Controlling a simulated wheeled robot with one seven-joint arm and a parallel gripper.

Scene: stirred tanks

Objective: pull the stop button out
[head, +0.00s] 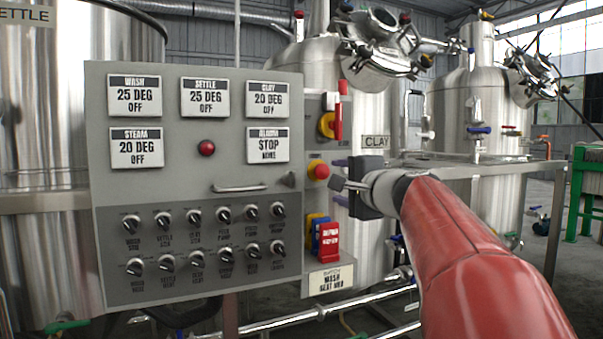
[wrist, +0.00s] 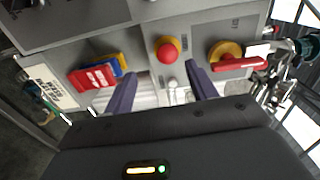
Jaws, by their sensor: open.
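The stop button (head: 318,171) is a red mushroom head on a yellow collar, on the narrow grey panel right of the main control board. In the wrist view the stop button (wrist: 168,50) lies just beyond the fingertips, between their lines. My gripper (head: 337,181) is to the right of the button in the head view, with its two purple fingers spread apart. In the wrist view my gripper (wrist: 161,70) is open with nothing between the fingers. The fingers look apart from the button; the exact gap in depth cannot be told.
A yellow rotary switch with a red handle (head: 328,125) sits above the button. Red, blue and yellow tags (head: 329,242) hang below it. The control board (head: 190,170) with knobs and a handle is to the left. Steel tanks (head: 465,110) and pipes stand behind.

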